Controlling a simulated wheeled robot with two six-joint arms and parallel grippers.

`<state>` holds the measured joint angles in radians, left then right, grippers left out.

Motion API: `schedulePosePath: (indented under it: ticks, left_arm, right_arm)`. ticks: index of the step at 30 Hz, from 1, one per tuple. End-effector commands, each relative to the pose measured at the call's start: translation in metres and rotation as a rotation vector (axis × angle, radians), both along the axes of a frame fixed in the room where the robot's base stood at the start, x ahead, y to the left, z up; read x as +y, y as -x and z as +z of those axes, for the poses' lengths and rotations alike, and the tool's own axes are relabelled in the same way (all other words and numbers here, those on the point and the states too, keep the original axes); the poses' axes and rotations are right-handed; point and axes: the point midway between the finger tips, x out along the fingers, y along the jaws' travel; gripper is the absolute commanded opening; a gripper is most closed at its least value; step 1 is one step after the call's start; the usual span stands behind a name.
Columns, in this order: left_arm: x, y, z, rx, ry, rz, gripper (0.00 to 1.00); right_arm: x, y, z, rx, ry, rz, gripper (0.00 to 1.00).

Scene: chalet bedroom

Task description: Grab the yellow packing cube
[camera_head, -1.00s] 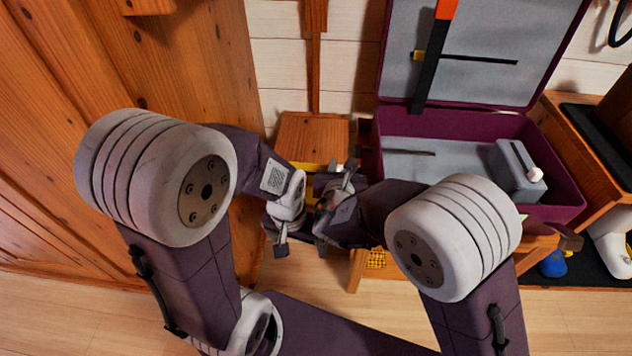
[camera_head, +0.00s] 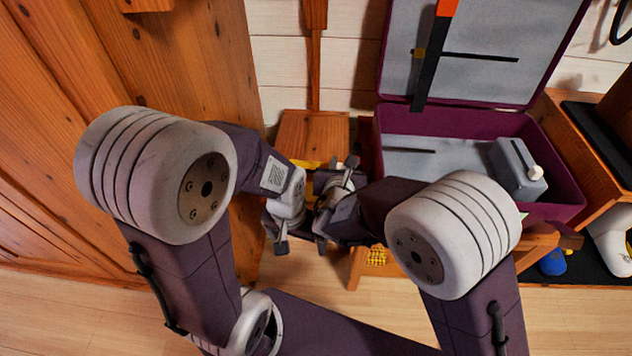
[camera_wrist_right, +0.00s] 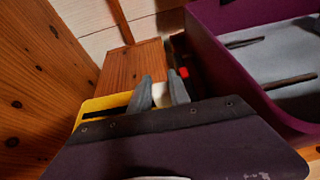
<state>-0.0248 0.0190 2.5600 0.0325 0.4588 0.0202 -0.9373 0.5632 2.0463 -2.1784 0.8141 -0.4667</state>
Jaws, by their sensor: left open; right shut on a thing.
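The yellow packing cube (camera_head: 306,164) shows only as a yellow strip on the wooden surface behind my grippers in the head view. In the right wrist view it is a yellow edge with a dark strip (camera_wrist_right: 103,106), left of the fingers. My right gripper (camera_head: 343,168) is beside it, its fingers (camera_wrist_right: 160,92) shut with a small whitish piece between them. That piece appears to be part of the cube, but the join is hidden by the gripper. My left gripper (camera_head: 283,226) is open, just left of the right one. Most of the cube is hidden.
An open purple suitcase (camera_head: 455,122) stands to the right on a wooden bench, with a grey box (camera_head: 514,172) inside. A wooden cabinet (camera_head: 185,70) closes off the left. A blue object (camera_head: 552,263) is low at right.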

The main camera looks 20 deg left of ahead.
Motion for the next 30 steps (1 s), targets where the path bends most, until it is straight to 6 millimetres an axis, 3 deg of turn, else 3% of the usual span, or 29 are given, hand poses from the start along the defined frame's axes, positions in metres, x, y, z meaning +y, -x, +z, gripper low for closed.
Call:
schedulePosePath:
  ticks: [21,23,30]
  left_arm:
    - [0.000,0.000,0.001,0.000,0.000,0.000,1.00]
    - [0.000,0.000,0.006,0.000,0.000,0.000,1.00]
    - [0.000,0.000,0.041,0.000,0.000,0.000,1.00]
  right_arm:
    - [0.000,0.001,-0.001,0.007,0.004,0.001,0.00]
    - [0.000,0.001,0.007,0.006,0.003,0.002,0.00]
    - [0.000,0.000,0.070,0.001,-0.001,0.001,0.00]
